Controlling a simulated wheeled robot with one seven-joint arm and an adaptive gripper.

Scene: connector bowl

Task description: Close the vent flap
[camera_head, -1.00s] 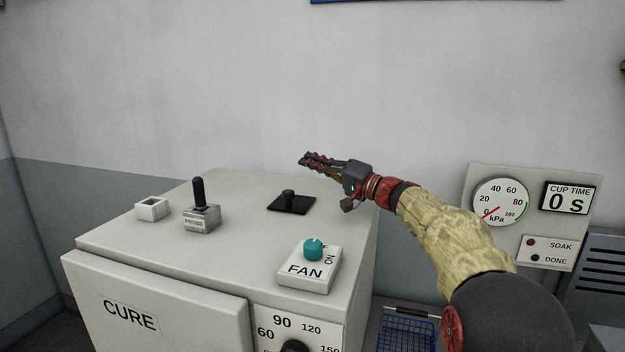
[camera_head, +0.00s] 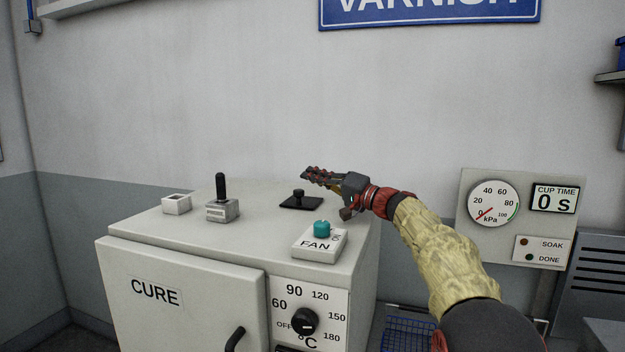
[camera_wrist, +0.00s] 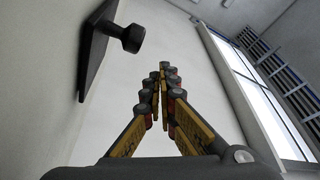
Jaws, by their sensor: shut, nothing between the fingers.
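The vent flap appears to be the black square plate (camera_head: 301,203) with a short round knob, on top of the white CURE oven (camera_head: 182,285). It looks to lie flat or nearly so; I cannot tell how far it is open. It also shows at the upper left of the wrist view (camera_wrist: 93,50), its knob sticking out toward the middle. My gripper (camera_head: 306,173) is above and slightly right of the knob, apart from it. In the wrist view my gripper (camera_wrist: 163,75) has its fingertips together with nothing between them.
A FAN switch (camera_head: 319,243) with a teal knob sits in front of the flap. A black-handled lever (camera_head: 221,198) and a small white box (camera_head: 177,204) stand to its left. A gauge panel (camera_head: 515,218) is at the right. The wall rises behind the oven.

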